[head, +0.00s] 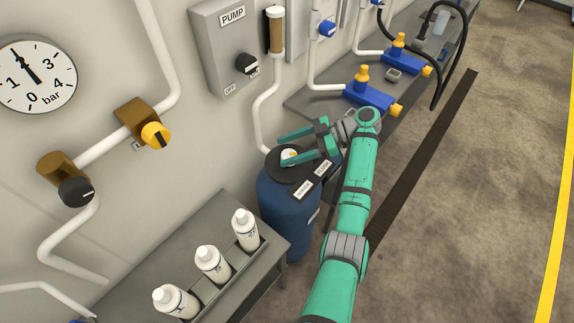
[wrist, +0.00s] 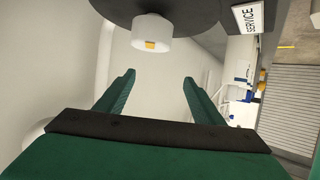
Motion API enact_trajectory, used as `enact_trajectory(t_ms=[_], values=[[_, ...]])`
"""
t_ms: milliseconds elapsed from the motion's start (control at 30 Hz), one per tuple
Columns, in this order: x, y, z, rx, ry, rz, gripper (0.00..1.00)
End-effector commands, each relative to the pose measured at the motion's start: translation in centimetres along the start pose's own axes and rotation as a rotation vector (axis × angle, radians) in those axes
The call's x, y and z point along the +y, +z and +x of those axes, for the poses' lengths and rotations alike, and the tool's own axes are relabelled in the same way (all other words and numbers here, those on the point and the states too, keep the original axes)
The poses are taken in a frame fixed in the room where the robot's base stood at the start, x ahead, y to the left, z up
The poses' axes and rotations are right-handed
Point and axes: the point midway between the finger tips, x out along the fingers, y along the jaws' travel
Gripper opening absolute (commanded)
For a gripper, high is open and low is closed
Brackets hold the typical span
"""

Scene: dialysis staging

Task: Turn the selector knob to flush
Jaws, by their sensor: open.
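The selector knob (head: 290,155) is a small white cylinder with an orange mark, on the black top of a blue tank (head: 283,215). In the wrist view the knob (wrist: 152,30) sits at the top, under a dark disc (wrist: 185,8). A white label reading SERVICE (wrist: 250,16) is beside the disc. In the head view, white labels (head: 303,190) lie by the tank top, too small to read surely; I cannot make out a flush mark. My gripper (head: 280,150) is open over the tank top. In the wrist view the knob appears above the fingertips, not between them.
A PUMP box (head: 222,50) with a black knob (head: 247,64) is on the wall behind. A yellow valve (head: 155,135), a black valve knob (head: 76,192) and a gauge (head: 36,76) are at left. White bottles (head: 211,263) stand on the front table. Blue fittings (head: 370,95) line the rear bench.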

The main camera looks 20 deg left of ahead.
Motion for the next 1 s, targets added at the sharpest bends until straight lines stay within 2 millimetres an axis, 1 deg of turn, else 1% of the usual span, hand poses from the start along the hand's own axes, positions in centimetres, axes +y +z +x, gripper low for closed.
enact_trajectory(t_ms=[300, 700, 833, 1000], values=[[-3.4, -3.6, -1.0, -0.001, 0.003, -0.001, 0.62], [-9.2, -6.3, -1.3, 0.001, 0.006, 0.000, 0.62], [-10.6, -7.0, -1.3, 0.000, 0.006, 0.000, 0.62], [-11.7, -7.5, -1.3, 0.000, 0.006, 0.001, 0.62]])
